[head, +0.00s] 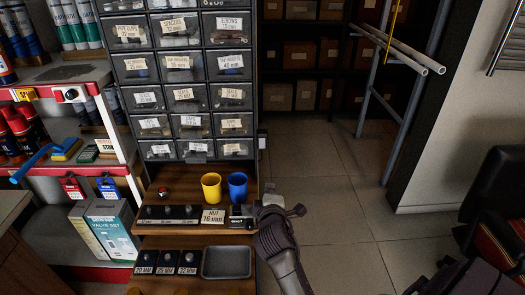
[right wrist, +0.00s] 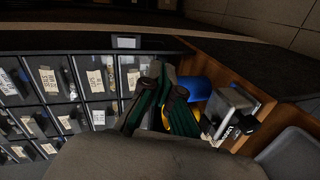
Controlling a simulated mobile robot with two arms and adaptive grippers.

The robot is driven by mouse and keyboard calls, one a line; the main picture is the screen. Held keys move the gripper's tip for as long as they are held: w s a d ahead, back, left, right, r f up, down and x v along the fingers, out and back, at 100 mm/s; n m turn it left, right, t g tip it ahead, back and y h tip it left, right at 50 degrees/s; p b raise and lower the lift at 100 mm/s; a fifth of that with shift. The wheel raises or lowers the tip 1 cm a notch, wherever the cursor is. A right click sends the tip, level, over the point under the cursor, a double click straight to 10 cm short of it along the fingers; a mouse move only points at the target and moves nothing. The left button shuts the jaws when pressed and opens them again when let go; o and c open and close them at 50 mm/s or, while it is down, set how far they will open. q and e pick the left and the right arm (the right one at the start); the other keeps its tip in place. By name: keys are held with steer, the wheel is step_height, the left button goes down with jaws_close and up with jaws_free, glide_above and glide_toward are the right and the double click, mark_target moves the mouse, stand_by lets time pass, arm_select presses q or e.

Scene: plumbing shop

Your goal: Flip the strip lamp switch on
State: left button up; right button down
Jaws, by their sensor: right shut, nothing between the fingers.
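A small dark box with a pale front (head: 262,139) is fixed to the right side of the drawer cabinet; it looks like the strip lamp switch, but its lever position is too small to tell. A pale plate on the cabinet edge in the right wrist view (right wrist: 126,42) may be the same thing. My right gripper (head: 270,207) is shut and empty, below that box, at the right end of the wooden shelf. Its dark fingers (right wrist: 160,84) hide part of the cups in the right wrist view. The lamp itself is not identifiable. My left gripper is not in view.
The labelled drawer cabinet (head: 185,97) stands above the wooden shelf. A yellow cup (head: 211,186), a blue cup (head: 237,186) and a "NUT 16 mm" card (head: 214,215) are close to my right gripper. A grey tray (head: 227,275) lies below. Open floor (head: 335,190) is to the right.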

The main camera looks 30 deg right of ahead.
mark_target(263, 148)
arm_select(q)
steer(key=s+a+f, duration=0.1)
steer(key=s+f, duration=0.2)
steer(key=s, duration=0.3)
arm_select(e)
steer(key=w+r+n, duration=0.1)
steer(key=w+r+n+t, duration=0.1)
steer(key=w+r, duration=0.1)
steer(key=shift+w+d+h, duration=0.2)
steer(key=shift+w+h, duration=0.05)
steer(key=shift+h, duration=0.05)
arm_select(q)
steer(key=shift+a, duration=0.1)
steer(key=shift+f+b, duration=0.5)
arm_select(e)
steer(key=x, duration=1.4)
steer(key=shift+w+r, duration=0.1)
steer(key=shift+r, duration=0.05)
